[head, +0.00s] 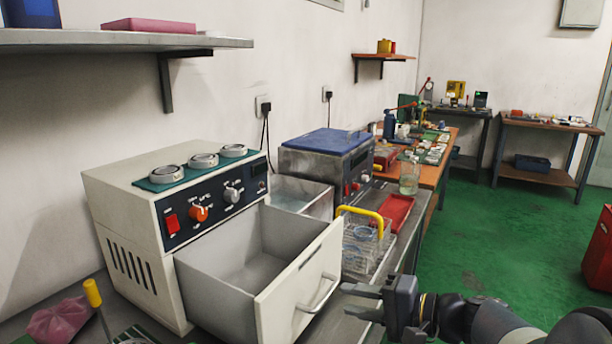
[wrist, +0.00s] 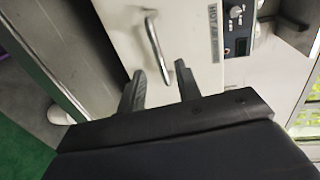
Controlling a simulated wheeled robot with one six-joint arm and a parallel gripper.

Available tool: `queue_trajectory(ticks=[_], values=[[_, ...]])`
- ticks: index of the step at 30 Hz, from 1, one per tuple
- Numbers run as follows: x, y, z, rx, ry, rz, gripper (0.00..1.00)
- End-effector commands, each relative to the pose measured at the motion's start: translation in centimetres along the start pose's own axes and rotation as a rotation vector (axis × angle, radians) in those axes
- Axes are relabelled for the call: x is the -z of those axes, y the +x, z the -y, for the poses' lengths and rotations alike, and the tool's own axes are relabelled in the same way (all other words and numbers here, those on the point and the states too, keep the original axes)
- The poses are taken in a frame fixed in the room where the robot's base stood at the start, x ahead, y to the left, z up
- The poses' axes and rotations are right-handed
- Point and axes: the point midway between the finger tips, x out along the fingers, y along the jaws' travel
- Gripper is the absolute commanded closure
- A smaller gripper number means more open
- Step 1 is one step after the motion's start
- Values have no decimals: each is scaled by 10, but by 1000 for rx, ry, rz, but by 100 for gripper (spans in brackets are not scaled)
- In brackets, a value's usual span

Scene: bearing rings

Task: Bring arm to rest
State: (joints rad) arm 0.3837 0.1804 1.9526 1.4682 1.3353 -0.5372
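My gripper (head: 350,302) is at the lower middle right of the head view, in front of the bench. Its two fingers are apart with nothing between them, and they point left toward the pulled-out drawer (head: 291,297) of the white machine. In the wrist view my gripper (wrist: 160,82) also shows open fingers. In the head view the handle (head: 320,294) is a little left of the fingertips, with a gap between. The drawer's visible inside is empty.
The white machine (head: 140,235) carries three bearing rings (head: 203,160) on a green mat. Right of the drawer stand a wire basket (head: 362,245) with a yellow handle and ring shapes inside, a red tray (head: 394,212) and a glass jar (head: 409,180).

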Motion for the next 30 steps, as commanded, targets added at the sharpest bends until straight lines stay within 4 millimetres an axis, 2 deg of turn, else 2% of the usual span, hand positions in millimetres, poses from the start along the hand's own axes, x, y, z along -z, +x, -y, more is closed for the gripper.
queue_trajectory(ticks=[6,12,25,30], values=[[-1,28,0,0,-1,5,68],[-1,41,0,-1,0,2,68],[0,43,1,-1,0,0,68],[-6,41,6,-6,6,10,68]])
